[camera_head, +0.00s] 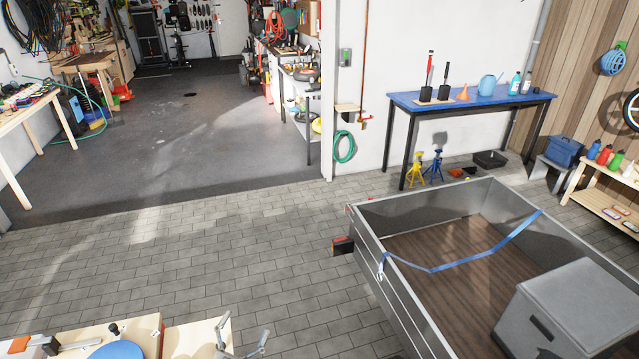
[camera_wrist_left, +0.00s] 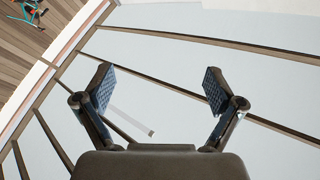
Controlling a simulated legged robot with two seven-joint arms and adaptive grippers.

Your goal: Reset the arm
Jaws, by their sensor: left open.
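My left gripper (camera_head: 243,338) shows at the bottom edge of the head view, its two grey fingers spread and empty beside the wooden workbench (camera_head: 185,343). In the left wrist view the gripper (camera_wrist_left: 159,88) is open, with two dark textured pads far apart and nothing between them. Behind it are a pale surface with dark beams and, at top left, wood planks. My right gripper is not in view.
A blue disc (camera_head: 118,350) and a clamp-like tool (camera_head: 50,345) lie on the workbench. A metal trailer (camera_head: 405,300) with a grey box (camera_head: 570,310) and a blue strap (camera_head: 460,262) stands at right. The paved floor (camera_head: 230,250) between is clear.

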